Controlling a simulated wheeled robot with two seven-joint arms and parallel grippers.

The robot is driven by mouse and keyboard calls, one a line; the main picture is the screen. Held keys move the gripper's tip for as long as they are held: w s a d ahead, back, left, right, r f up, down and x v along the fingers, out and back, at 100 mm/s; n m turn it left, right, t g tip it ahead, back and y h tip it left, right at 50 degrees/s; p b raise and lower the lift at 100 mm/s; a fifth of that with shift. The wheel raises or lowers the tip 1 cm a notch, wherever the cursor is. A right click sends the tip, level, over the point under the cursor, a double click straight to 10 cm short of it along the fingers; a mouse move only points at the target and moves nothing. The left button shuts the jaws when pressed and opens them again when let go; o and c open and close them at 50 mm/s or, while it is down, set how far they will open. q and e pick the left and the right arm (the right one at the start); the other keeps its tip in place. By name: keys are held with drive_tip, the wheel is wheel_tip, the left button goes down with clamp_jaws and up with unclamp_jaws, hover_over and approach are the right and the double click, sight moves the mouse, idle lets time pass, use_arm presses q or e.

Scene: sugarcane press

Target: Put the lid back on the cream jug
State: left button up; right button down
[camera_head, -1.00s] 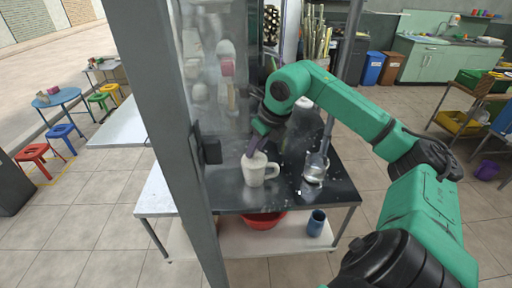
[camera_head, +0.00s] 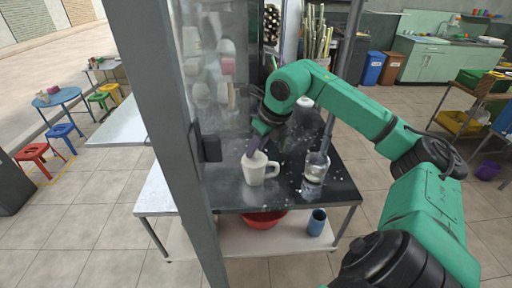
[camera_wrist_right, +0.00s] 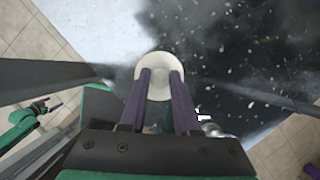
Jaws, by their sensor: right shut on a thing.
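The cream jug (camera_head: 254,172) stands upright on the dark tabletop, its handle to the right. My right gripper (camera_head: 254,153) comes down from above with its purple fingers at the jug's top. In the right wrist view the fingers (camera_wrist_right: 159,80) are shut on a round cream lid (camera_wrist_right: 158,62), seen from above. The jug's body is mostly hidden under the lid there. I cannot tell whether the lid is seated on the rim or just above it.
A clear glass vessel (camera_head: 315,167) stands right of the jug on the dark table (camera_head: 285,199). A grey post (camera_head: 178,130) and a cloudy clear panel (camera_head: 215,70) stand to the left. A red bowl (camera_head: 262,220) and a blue cup (camera_head: 317,222) are on the shelf below.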

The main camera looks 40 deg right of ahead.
drive_tip(key=shift+c, duration=0.4)
unclamp_jaws()
wheel_tip(320, 180, up, 7)
drive_tip(key=p, duration=0.7)
drive_tip(key=shift+r, duration=0.1)
drive_tip(key=shift+c, duration=0.2)
clamp_jaws()
idle(1.2)
